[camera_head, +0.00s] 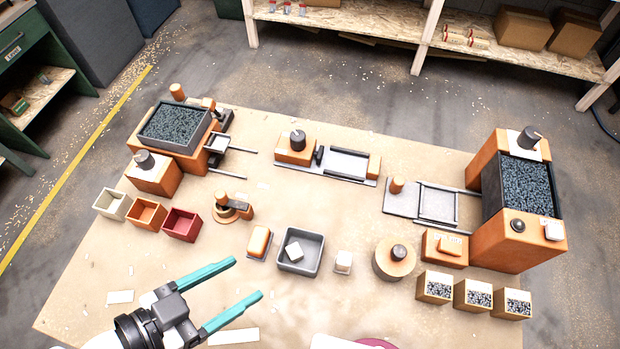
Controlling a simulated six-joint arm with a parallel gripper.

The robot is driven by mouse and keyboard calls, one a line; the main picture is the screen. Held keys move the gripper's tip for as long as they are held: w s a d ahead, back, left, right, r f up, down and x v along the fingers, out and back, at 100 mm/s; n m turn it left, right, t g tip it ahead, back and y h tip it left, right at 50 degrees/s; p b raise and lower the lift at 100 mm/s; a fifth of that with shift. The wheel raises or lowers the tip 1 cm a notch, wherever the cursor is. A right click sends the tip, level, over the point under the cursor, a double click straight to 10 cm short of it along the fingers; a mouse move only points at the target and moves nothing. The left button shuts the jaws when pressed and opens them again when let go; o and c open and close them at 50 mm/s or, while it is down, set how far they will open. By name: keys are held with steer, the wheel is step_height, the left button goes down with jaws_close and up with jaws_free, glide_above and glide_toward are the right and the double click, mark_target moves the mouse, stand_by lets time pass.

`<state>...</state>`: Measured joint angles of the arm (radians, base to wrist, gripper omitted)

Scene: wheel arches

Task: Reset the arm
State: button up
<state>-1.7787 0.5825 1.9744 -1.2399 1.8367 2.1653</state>
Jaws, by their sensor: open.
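My gripper (248,281) shows at the lower left of the head view, above the front of the table (90,250). Its two teal fingers are spread apart, with nothing between them. They point to the right and slightly up in the picture. The grey tray (285,264) with a pale block (294,251) in it lies to the right of the fingertips, apart from them. White strips lie on the table near and below the fingers.
Small open boxes in cream, orange and red (182,224) stand at the left. Large orange stations with dark granule bins stand at the back left and right (520,190). Three granule-filled boxes (474,294) sit at the front right. The table around the gripper is mostly clear.

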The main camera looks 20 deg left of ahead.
steer(key=w+d+r+g+y, duration=0.1)
steer(key=d+g+y, duration=0.2)
steer(key=d, duration=0.4)
steer(key=w+d+r+g+y, duration=0.1)
steer(key=d+r+g+y, duration=0.1)
steer(key=d+g, duration=0.2)
steer(key=w+d+r+n+g+y, duration=0.1)
steer(key=w+d+r+g+y, duration=0.1)
steer(key=d, duration=0.8)
steer(key=shift+d+g+y, duration=0.4)
steer(key=shift+g+y, duration=0.3)
steer(key=shift+y, duration=0.1)
